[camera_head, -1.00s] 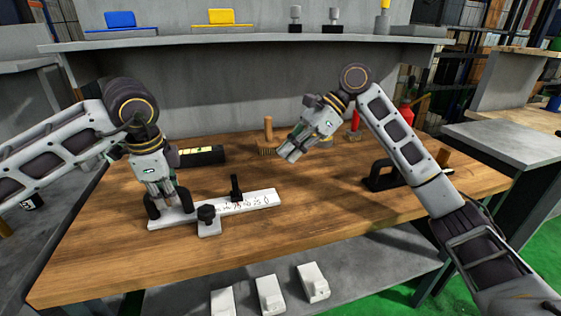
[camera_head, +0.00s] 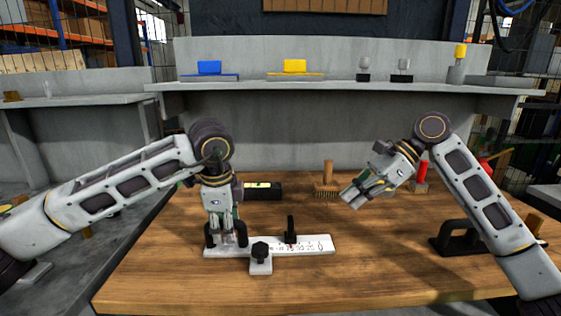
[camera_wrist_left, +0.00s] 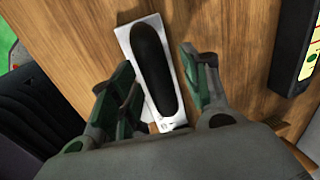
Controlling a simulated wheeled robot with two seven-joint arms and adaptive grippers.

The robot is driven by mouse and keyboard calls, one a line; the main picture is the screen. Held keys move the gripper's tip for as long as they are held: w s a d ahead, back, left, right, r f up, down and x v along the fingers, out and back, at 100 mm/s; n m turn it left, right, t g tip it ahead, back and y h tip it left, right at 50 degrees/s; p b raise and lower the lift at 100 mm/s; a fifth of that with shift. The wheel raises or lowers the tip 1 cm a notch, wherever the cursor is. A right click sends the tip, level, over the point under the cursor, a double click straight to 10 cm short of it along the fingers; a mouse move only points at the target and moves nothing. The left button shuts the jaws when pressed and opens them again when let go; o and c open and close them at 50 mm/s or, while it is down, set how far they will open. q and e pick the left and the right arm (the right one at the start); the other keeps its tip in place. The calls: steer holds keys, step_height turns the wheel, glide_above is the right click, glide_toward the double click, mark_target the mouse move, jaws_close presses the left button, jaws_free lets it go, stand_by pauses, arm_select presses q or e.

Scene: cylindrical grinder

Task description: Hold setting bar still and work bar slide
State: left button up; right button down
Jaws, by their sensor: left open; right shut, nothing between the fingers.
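The white setting bar (camera_head: 318,244), with printed markings, lies flat on the wooden table. A black handle (camera_head: 211,236) stands at its left end; the same handle (camera_wrist_left: 153,65) shows in the left wrist view. A slide with a black knob (camera_head: 260,250) and a black upright post (camera_head: 291,230) sits along the bar. My left gripper (camera_head: 226,236) is pointed down over the handle, with open fingers on either side of it; in the wrist view gaps show between fingers and handle. My right gripper (camera_head: 354,199) is shut and empty, raised above the table right of the bar.
A black level (camera_head: 262,191) lies behind the bar, and a wooden brush (camera_head: 328,180) stands at the back. A black-handled tool (camera_head: 462,238) sits at the right. A grey shelf (camera_head: 330,84) runs behind the table. The front middle of the table is clear.

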arm_select(q)
step_height(320, 180, up, 12)
steer(key=s, duration=0.2)
steer(key=shift+s, duration=0.2)
stand_by(0.5)
stand_by(0.3)
step_height(320, 180, up, 21)
steer(key=p, duration=2.1)
steer(key=shift+f, duration=0.15)
steer(key=shift+r+p, duration=0.55)
